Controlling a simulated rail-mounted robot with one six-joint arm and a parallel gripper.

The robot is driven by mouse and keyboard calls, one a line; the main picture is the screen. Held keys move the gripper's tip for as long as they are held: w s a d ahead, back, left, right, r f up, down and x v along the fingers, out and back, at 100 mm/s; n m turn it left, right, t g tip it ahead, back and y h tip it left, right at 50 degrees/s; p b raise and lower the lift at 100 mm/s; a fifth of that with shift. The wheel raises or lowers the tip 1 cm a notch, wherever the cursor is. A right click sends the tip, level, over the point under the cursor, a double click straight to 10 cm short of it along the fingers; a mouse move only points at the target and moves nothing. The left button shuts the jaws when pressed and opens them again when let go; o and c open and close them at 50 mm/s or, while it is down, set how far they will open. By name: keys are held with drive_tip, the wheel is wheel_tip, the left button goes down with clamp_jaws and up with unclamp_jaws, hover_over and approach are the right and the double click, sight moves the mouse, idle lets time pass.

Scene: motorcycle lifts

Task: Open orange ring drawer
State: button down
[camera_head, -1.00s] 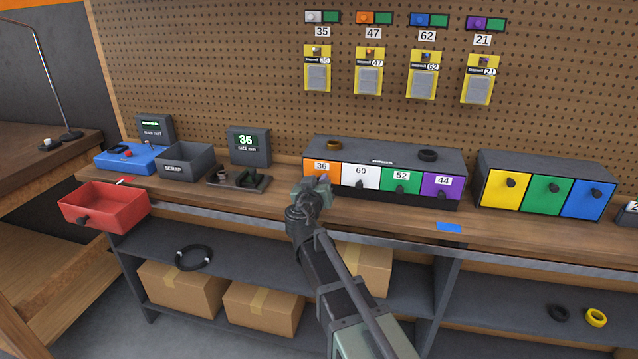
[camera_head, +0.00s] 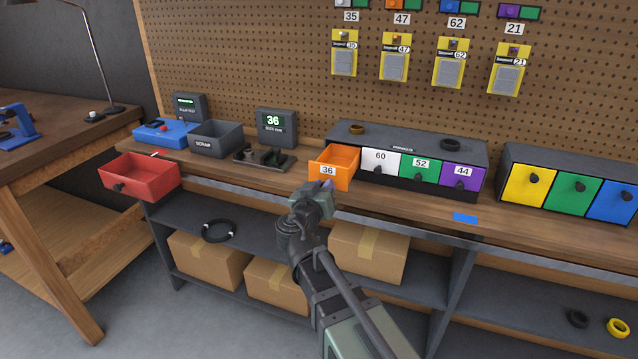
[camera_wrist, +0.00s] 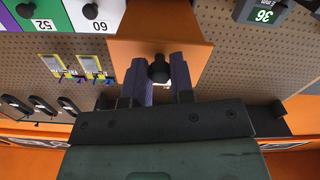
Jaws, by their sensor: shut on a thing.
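The orange drawer (camera_head: 334,164), labelled 36, is pulled out of the left end of the dark drawer cabinet (camera_head: 408,152). Its open top shows, and no contents can be made out inside. My gripper (camera_head: 326,187) is at the drawer's front face. In the wrist view the two purple-grey fingers of my gripper (camera_wrist: 159,80) are on either side of the drawer's dark round knob (camera_wrist: 159,70), shut on it. The orange front (camera_wrist: 190,38) fills the area behind the fingers. In the head view the knob is hidden by my gripper.
The white 60, green 52 and purple 44 drawers (camera_head: 463,177) are closed beside it. A dark ring (camera_head: 450,144) lies on the cabinet.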

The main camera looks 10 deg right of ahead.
drive_tip(key=shift+w, duration=0.1)
drive_tip(key=c, duration=1)
unclamp_jaws()
drive_tip(key=v, duration=1)
drive_tip(key=shift+s+a, duration=0.2)
drive_tip(key=shift+s, duration=0.15)
